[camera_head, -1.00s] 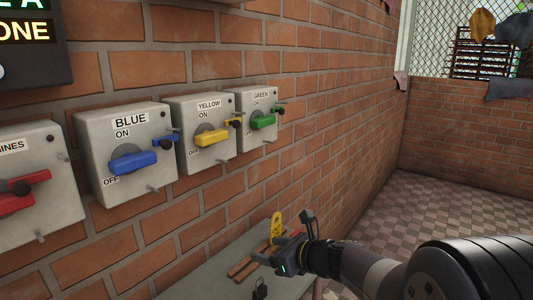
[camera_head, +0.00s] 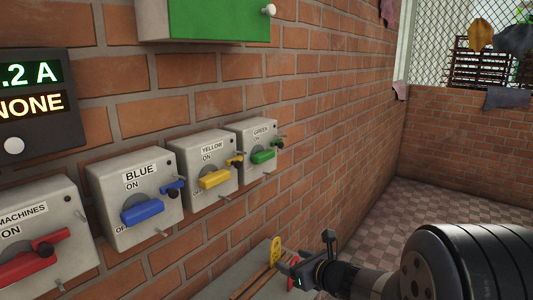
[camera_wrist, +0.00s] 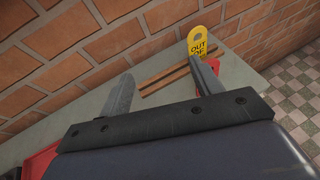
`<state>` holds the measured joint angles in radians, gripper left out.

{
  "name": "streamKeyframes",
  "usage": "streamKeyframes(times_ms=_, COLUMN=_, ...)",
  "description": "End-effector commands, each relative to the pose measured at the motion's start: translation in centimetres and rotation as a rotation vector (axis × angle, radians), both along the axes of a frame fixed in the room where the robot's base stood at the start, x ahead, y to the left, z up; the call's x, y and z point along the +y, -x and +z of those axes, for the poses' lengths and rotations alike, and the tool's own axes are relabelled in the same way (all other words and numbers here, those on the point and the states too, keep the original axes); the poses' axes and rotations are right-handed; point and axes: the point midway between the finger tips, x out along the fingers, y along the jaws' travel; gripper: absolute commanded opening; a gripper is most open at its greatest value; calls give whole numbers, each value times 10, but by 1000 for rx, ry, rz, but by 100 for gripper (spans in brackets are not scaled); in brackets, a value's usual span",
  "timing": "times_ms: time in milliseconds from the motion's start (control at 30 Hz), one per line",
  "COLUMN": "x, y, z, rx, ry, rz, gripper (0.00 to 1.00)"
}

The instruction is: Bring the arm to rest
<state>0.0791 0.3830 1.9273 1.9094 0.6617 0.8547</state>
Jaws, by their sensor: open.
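My gripper (camera_head: 297,271) is low in the head view, over or beside the grey table along the brick wall. In the wrist view its two fingers stand wide apart, with nothing between them (camera_wrist: 162,72). The grey table (camera_wrist: 92,103) lies beyond the fingers. A yellow tag (camera_wrist: 197,41) reading "OUT OF" stands near the right fingertip; whether they touch I cannot tell. The tag also shows in the head view (camera_head: 275,249). Brown wooden strips (camera_wrist: 166,77) lie on the table. A red object (camera_wrist: 216,67) is partly hidden behind the right finger.
Switch boxes hang on the wall: red-handled MACHINES (camera_head: 40,238), BLUE (camera_head: 134,198), YELLOW (camera_head: 202,168) and GREEN (camera_head: 255,150). A green-fronted box (camera_head: 215,21) is above, a display (camera_head: 40,98) at left. The tiled floor (camera_head: 450,195) is clear at right.

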Motion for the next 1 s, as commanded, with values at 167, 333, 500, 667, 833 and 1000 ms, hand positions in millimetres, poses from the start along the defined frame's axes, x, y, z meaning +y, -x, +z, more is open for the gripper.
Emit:
streamKeyframes(times_ms=167, x=-13, y=0, z=13, rx=4, ry=0, rz=-50, gripper=61)
streamKeyframes(times_ms=333, x=-26, y=0, z=20, rx=4, ry=0, rz=-97, gripper=61)
streamKeyframes(times_ms=500, x=-39, y=1, z=28, rx=4, ry=0, rz=-144, gripper=61)
streamKeyframes(times_ms=667, x=-51, y=3, z=34, rx=4, ry=-1, rz=-189, gripper=61)
streamKeyframes(times_ms=833, x=-63, y=6, z=39, rx=5, ry=-1, rz=-236, gripper=61)
streamKeyframes(times_ms=1000, x=-73, y=8, z=43, rx=3, ry=0, rz=-271, gripper=61)
